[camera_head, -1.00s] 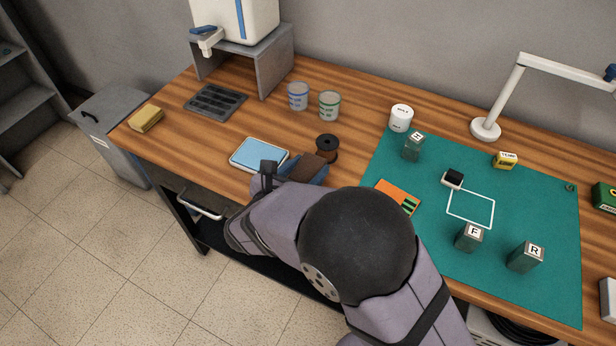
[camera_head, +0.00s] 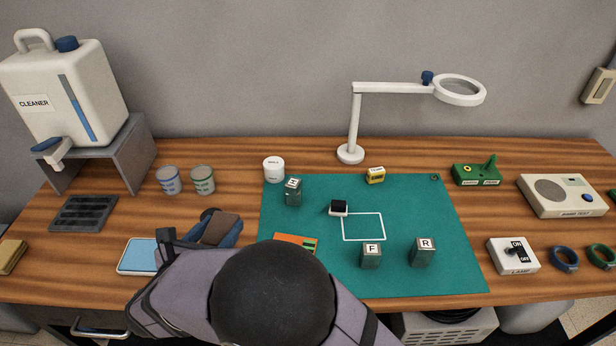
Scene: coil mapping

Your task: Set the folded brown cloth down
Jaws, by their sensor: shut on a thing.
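The folded brown cloth (camera_head: 221,226) is in the head view, left of the green mat. My gripper (camera_head: 222,232) is shut on it, with blue finger parts showing along its sides. I cannot tell how high the cloth is above the table. My own arm covers the table in front of it.
A blue-topped tray (camera_head: 138,255) lies left of my gripper. Two cups (camera_head: 203,180) stand behind. The green mat (camera_head: 300,222) holds lettered blocks, a black-topped piece (camera_head: 339,208) and an orange card (camera_head: 296,243). Bare wood (camera_head: 105,235) shows between the dark grille and the blue-topped tray.

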